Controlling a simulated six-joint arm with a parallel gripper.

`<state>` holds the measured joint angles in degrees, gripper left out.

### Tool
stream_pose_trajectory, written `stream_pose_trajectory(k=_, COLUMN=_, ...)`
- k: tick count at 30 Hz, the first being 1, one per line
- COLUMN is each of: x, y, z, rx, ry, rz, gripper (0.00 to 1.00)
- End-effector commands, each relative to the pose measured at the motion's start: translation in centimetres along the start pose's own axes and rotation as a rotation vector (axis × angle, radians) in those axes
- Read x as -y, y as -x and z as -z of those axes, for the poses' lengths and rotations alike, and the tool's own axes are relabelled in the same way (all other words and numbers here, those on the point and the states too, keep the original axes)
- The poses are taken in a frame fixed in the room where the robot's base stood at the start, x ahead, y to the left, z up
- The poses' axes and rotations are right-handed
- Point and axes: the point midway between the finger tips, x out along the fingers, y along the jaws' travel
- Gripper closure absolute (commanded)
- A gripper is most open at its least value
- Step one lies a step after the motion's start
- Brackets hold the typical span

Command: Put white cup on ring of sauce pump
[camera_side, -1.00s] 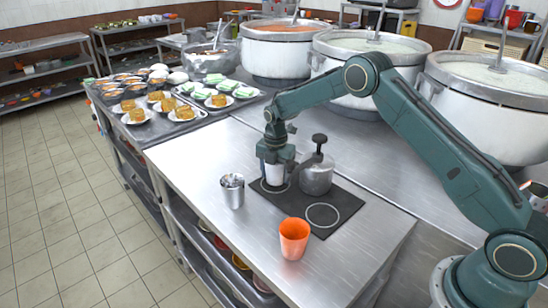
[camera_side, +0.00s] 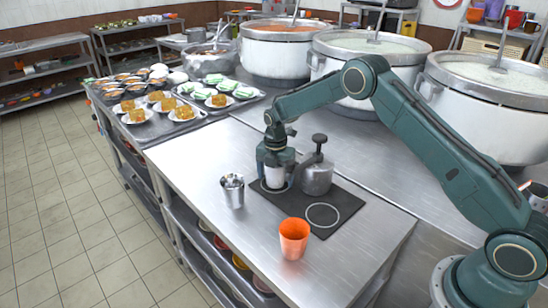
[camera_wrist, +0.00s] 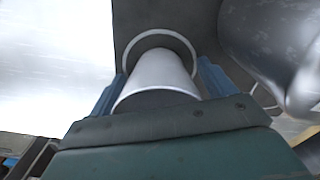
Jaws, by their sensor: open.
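The white cup (camera_side: 275,178) stands upright at the left ring (camera_side: 267,189) on the dark mat, beside the grey sauce pump (camera_side: 317,178). In the wrist view the cup (camera_wrist: 162,75) sits between my fingers, and the pale ring (camera_wrist: 127,55) shows around its far end. The pump's body (camera_wrist: 275,45) is to the right there. My gripper (camera_side: 275,171) is around the cup with its jaws open. The near part of the ring is hidden in the wrist view by the cup and gripper.
The dark mat (camera_side: 297,206) has a second, empty ring (camera_side: 322,215). An orange cup (camera_side: 294,239) and a metal cup (camera_side: 232,191) stand on the steel counter near the mat. Large stockpots (camera_side: 365,65) stand behind. The counter's front left is clear.

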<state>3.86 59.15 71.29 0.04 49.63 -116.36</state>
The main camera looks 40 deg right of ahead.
Motion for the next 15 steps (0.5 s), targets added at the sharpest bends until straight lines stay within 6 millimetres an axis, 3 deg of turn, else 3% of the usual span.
stream_pose_trajectory(k=8, x=0.0, y=1.6, z=0.0, rx=0.001, ry=0.000, rz=-0.001, gripper=0.18)
stream_pose_trajectory(k=15, x=-0.1, y=4.9, z=-0.1, rx=0.002, ry=0.000, rz=-0.004, gripper=0.18)
